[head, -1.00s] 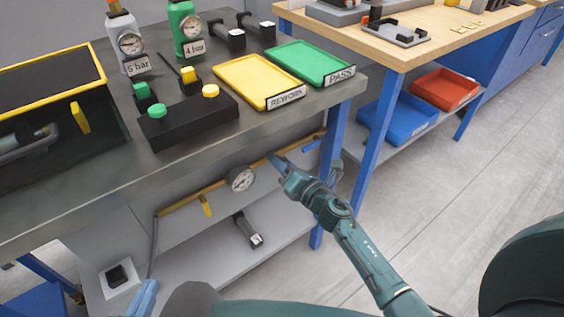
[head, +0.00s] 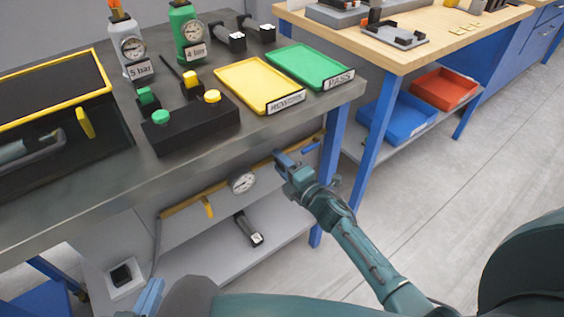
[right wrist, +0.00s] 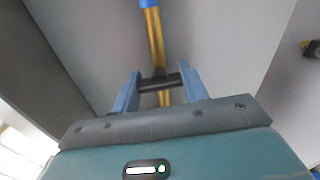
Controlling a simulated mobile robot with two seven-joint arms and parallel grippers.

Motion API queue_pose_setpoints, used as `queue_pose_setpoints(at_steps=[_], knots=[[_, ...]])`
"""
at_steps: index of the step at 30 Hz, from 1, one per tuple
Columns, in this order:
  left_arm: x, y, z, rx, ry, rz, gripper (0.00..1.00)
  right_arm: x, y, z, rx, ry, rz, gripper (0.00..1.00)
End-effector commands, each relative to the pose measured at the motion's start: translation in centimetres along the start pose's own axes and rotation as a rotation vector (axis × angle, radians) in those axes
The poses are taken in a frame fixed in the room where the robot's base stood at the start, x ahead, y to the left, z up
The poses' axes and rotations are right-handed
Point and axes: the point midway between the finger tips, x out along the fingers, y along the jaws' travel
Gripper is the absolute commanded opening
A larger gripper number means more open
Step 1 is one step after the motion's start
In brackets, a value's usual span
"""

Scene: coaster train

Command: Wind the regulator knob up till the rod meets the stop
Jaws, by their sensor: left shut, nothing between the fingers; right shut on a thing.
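The regulator knob is hidden by my gripper in the head view. In the right wrist view a dark bar (right wrist: 158,83) lies crosswise between my blue fingers, in front of a yellow pipe (right wrist: 154,40); I take it for the knob. My right gripper (head: 283,160) is shut on it under the bench's front edge; its fingers also show in the right wrist view (right wrist: 160,74). A round white gauge (head: 243,182) sits on the pipe left of this gripper. I cannot make out the rod or stop. My left gripper (head: 150,297) is shut and empty at lower left.
The grey bench top (head: 190,158) overhangs the pipe. A yellow lever (head: 208,207) hangs left of the gauge, and a blue handle (head: 311,148) is right of my right gripper. A dark cylinder (head: 249,229) lies on the lower shelf. Floor to the right is clear.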

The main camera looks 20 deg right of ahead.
Motion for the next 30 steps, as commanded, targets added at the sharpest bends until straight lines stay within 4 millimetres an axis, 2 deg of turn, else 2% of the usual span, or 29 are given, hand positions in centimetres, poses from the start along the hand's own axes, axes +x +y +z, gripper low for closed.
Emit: queue_pose_setpoints(at_steps=[9,22,23,30], knots=[[0.25,0.03,-0.19,-0.003,-0.007,0.001,0.0,-0.02,-0.01,0.07,0.093,-0.001,-0.001,0.21],[0.27,0.01,-0.1,-0.002,-0.009,0.001,0.0,-0.03,-0.05,0.07,0.101,-0.001,-0.001,0.21],[0.26,0.01,-0.09,-0.002,-0.009,0.001,0.0,-0.03,-0.05,0.07,0.101,-0.001,-0.001,0.44],[0.16,0.01,0.05,-0.001,-0.012,0.002,0.0,-0.03,-0.04,0.04,0.101,-0.001,-0.001,0.64]])
